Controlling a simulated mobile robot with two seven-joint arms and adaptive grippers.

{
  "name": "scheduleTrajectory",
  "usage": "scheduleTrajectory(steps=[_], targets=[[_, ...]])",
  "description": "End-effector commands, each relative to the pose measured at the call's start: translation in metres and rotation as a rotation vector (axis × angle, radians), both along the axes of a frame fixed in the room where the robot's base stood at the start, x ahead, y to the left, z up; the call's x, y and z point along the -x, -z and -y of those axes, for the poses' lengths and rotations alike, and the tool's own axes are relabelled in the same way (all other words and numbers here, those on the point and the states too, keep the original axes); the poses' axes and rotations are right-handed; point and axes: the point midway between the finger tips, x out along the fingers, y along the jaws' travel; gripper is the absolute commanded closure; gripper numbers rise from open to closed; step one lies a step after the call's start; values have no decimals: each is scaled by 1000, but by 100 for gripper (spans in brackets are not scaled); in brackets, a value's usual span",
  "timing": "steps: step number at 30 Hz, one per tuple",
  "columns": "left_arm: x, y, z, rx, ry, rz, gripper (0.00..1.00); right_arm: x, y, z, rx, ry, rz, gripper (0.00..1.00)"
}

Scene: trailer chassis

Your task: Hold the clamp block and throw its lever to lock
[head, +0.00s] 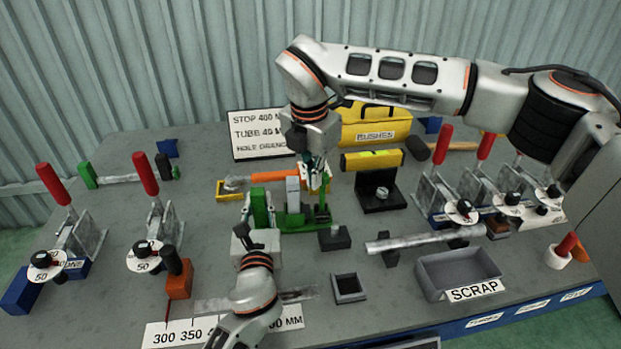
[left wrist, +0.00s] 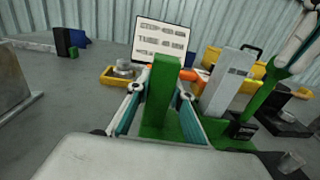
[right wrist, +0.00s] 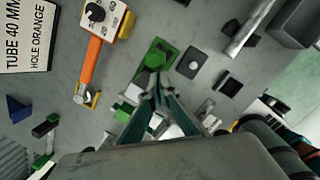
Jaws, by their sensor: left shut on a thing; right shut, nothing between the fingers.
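The green clamp block stands mid-table, with a green post (head: 259,208), a grey upright piece (head: 293,193) and a green base (head: 296,224). My left gripper (head: 254,222) is shut on the green post, which shows between its fingers in the left wrist view (left wrist: 162,95). The green lever (left wrist: 263,95) leans up to the right in that view, toward my right gripper. My right gripper (head: 315,172) points down over the block's right side. Its fingertips are together and empty near a green part (right wrist: 156,54) in the right wrist view. I cannot tell whether they touch the lever.
An orange-handled tool (head: 272,176) lies just behind the block. A black holder (head: 381,194) and a yellow level (head: 372,160) stand to its right. A scrap tray (head: 455,270), a tube (head: 425,241) and a small dark square frame (head: 348,288) are in front. Red-handled fixtures (head: 161,222) stand at both sides.

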Motion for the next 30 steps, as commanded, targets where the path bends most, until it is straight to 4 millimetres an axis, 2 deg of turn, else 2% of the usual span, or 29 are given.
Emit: scheduleTrajectory(steps=[10,30], targets=[[0,0,0,0,0,0,100,0,0,2,-16,-1,-2,100],[0,0,-1,0,-1,0,100,-1,0,24,-163,2,-9,100]])
